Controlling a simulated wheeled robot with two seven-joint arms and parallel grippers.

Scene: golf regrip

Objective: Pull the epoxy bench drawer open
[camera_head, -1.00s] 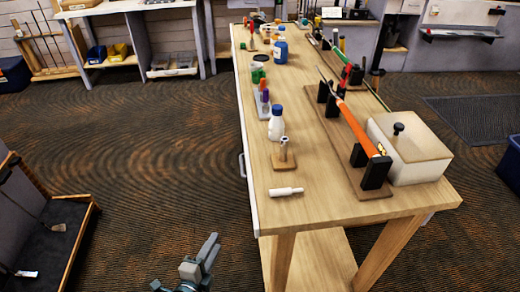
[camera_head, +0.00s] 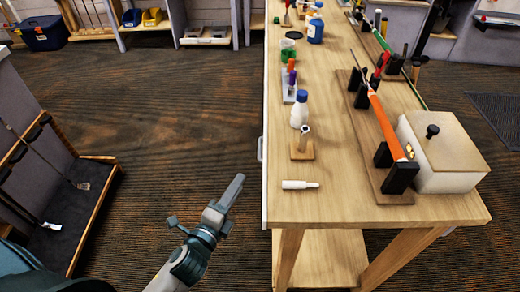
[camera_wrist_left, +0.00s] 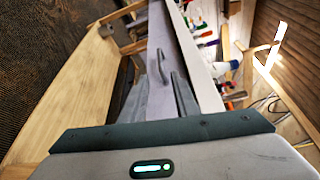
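The epoxy bench (camera_head: 340,200) is a wooden table on the right of the head view. Its drawer has a pale grey front (camera_wrist_left: 171,35), seen in the left wrist view, with a grey bar handle (camera_wrist_left: 162,66). The handle also shows edge-on at the bench's left side in the head view (camera_head: 260,149). The drawer front looks flush with the bench. My left gripper (camera_head: 232,190) is left of the bench, short of the handle. In the left wrist view its fingers (camera_wrist_left: 157,90) are apart and empty, with the handle beyond them, roughly between their tips. My right gripper is out of view.
On the bench are a white bottle (camera_head: 299,110), a white tube (camera_head: 299,185), a club with an orange grip (camera_head: 386,124) in a stand, and a lidded box (camera_head: 445,152). A club rack (camera_head: 85,195) stands at left. The floor between is clear.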

